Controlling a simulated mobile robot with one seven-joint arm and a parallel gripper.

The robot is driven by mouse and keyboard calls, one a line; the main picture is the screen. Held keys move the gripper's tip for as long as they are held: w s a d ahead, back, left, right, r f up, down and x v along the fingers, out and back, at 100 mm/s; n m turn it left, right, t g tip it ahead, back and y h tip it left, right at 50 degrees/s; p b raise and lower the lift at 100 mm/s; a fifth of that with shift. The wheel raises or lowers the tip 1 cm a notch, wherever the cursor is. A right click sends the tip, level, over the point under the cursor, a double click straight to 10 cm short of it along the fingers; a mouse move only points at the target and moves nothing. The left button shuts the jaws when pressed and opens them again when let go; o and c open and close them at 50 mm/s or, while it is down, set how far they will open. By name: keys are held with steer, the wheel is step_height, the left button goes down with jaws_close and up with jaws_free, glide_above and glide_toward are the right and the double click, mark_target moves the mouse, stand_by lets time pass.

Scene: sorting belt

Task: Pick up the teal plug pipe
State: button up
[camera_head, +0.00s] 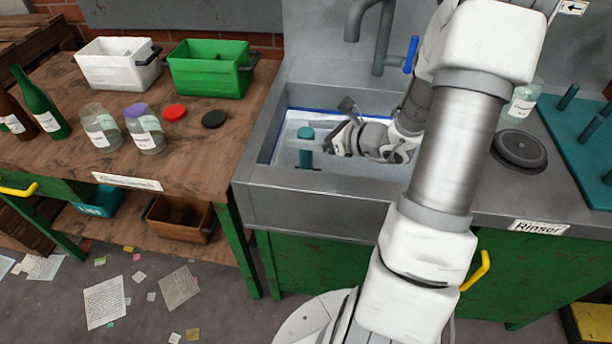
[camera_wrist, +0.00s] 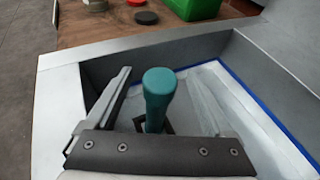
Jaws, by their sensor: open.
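The teal plug pipe (camera_head: 306,146) stands upright in the sink (camera_head: 252,165), near its left side. In the wrist view, the plug pipe (camera_wrist: 158,98) has a rounded top and rises between the two fingers of my gripper (camera_wrist: 155,100). The gripper is open.
The sink's walls surround the gripper, and a faucet (camera_head: 378,40) with a blue handle stands behind. On the wooden table at left are jars (camera_head: 100,125), bottles (camera_head: 42,105), lids (camera_head: 214,119), a white bin (camera_head: 117,65) and a green bin (camera_head: 208,70). A teal rack (camera_head: 585,140) stands right.

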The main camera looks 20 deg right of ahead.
steer(key=shift+w+a+f, duration=0.15)
steer(key=shift+w, duration=0.2)
steer(key=shift+c, duration=0.4)
jaws_close()
